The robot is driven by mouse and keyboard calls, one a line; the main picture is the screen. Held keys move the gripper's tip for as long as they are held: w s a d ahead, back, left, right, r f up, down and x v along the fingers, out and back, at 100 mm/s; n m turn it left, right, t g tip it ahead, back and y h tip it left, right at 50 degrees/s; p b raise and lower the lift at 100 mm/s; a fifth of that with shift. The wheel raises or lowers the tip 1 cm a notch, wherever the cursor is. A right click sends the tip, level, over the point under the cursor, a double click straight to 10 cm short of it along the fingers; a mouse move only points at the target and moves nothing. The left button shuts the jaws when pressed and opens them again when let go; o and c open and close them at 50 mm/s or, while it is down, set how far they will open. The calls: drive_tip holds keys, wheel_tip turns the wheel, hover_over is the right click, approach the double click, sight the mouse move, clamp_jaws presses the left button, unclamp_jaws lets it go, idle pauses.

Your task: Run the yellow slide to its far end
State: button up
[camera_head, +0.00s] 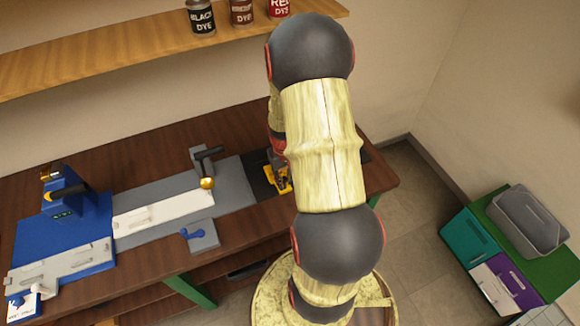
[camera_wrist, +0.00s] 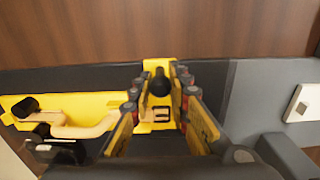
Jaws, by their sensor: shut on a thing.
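The yellow slide (camera_head: 279,181) sits on a dark track at the right part of the bench, partly hidden by my arm in the head view. In the wrist view, the yellow slide (camera_wrist: 155,112) carries an upright black knob (camera_wrist: 160,84) and dark markings. My gripper (camera_wrist: 160,95) has its fingers on either side of the knob and is shut on it. A wider yellow part (camera_wrist: 85,103) with a tan bent piece lies to the left in that view; I cannot tell whether it is one piece with the slide.
A blue fixture (camera_head: 75,215) stands at the far left. Dye cans (camera_head: 202,18) stand on the shelf above. Bins (camera_head: 495,270) are at right.

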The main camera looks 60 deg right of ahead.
drive_tip(key=shift+s+d, duration=0.35)
drive_tip(key=shift+d, duration=0.35)
drive_tip(key=shift+o, duration=0.2)
drive_tip(key=shift+s+d, duration=0.6)
drive_tip(key=shift+d, duration=0.35)
drive_tip(key=shift+s+d, duration=0.6)
drive_tip(key=shift+d, duration=0.35)
drive_tip(key=shift+o, duration=0.4)
drive_tip(key=shift+o, duration=0.5)
drive_tip(key=shift+d, duration=0.1)
drive_tip(key=o, duration=0.6)
drive_tip(key=shift+s+d, duration=0.15)
drive_tip(key=shift+o, duration=0.2)
